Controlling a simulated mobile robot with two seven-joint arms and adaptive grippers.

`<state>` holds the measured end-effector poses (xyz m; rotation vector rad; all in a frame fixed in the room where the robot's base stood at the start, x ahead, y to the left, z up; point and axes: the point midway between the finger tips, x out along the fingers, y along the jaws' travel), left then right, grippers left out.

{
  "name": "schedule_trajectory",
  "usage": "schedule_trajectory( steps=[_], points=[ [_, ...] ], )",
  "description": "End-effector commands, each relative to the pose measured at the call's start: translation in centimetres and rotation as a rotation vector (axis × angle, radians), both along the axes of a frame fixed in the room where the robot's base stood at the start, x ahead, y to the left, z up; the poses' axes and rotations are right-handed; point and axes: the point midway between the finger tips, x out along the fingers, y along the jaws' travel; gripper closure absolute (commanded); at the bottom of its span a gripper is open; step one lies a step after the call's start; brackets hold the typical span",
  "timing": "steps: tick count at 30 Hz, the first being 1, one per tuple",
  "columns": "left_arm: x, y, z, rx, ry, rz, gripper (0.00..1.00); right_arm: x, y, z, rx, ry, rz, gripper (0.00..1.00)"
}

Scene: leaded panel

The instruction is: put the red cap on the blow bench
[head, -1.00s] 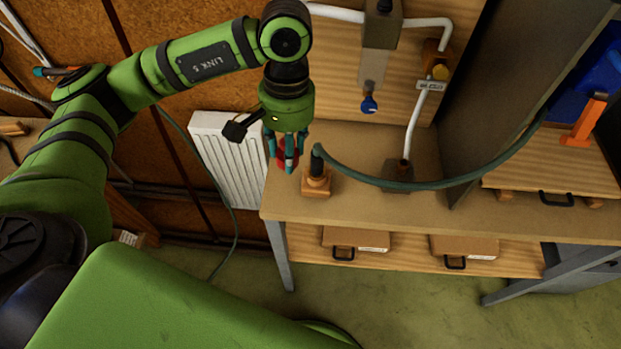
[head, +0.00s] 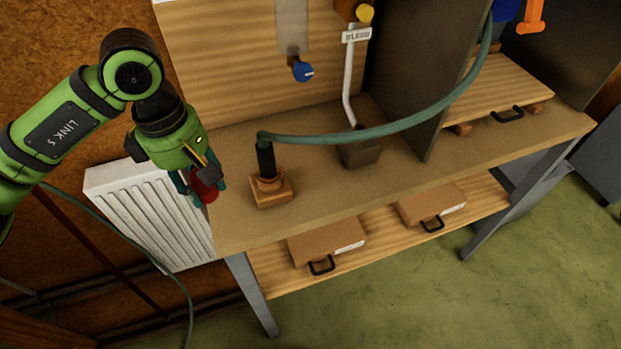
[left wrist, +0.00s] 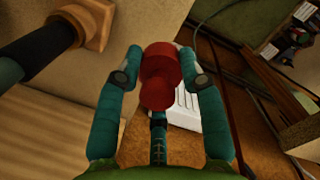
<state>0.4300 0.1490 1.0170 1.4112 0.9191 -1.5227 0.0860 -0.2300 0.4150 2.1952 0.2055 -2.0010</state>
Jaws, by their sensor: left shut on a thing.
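My left gripper (head: 199,192) is shut on the red cap (head: 207,186) at the left end of the blow bench (head: 325,197). In the head view the cap shows partly between the teal fingers. I cannot tell whether it is over the bench top or just off its left edge. In the left wrist view the red cap (left wrist: 158,75), a wide round part with a narrower knob, sits between the fingers of my left gripper (left wrist: 158,70). The bench top (left wrist: 85,85) lies to the left there. My right gripper is not in view.
A black nozzle on a wooden block (head: 272,193) stands right of the gripper, with a green hose (head: 400,124) arching right. A grey-based pipe (head: 360,150) and dark partition (head: 415,80) stand farther right. A white radiator (head: 150,215) is left of the bench. The front bench top is clear.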

Motion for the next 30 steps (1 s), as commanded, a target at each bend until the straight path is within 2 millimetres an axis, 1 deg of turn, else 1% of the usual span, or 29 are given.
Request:
schedule_trajectory(
  steps=[1, 3, 6, 9, 13, 17, 20, 24, 27, 30],
  points=[
    [0.3, -0.4, 0.3, 0.0, -0.007, 0.103, 0.78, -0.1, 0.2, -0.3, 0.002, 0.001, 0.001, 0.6],
    [0.6, -0.9, 0.7, 0.004, -0.01, 0.252, 0.78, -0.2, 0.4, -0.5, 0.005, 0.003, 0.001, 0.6],
    [0.9, -1.4, 1.3, 0.008, -0.014, 0.429, 0.78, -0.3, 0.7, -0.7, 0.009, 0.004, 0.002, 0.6],
    [1.1, -1.7, 1.6, 0.013, -0.015, 0.555, 0.78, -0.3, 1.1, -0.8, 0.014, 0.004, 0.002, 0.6],
    [1.2, -1.9, 1.8, 0.016, -0.015, 0.643, 0.78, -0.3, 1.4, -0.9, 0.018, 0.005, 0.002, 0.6],
    [1.2, -1.9, 1.8, 0.017, -0.013, 0.664, 0.78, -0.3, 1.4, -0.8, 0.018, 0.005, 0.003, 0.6],
    [1.2, -1.9, 0.9, 0.02, -0.011, 0.664, 0.78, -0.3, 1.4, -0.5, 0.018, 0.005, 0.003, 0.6],
    [1.1, -1.8, -1.7, 0.021, -0.009, 0.664, 0.78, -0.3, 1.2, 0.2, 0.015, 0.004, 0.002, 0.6],
    [1.1, -1.9, -3.3, 0.019, -0.01, 0.662, 0.78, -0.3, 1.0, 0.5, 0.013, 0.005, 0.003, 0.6],
    [1.2, -1.9, -4.2, 0.017, -0.012, 0.662, 0.78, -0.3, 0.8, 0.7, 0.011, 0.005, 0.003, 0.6]
  ],
)
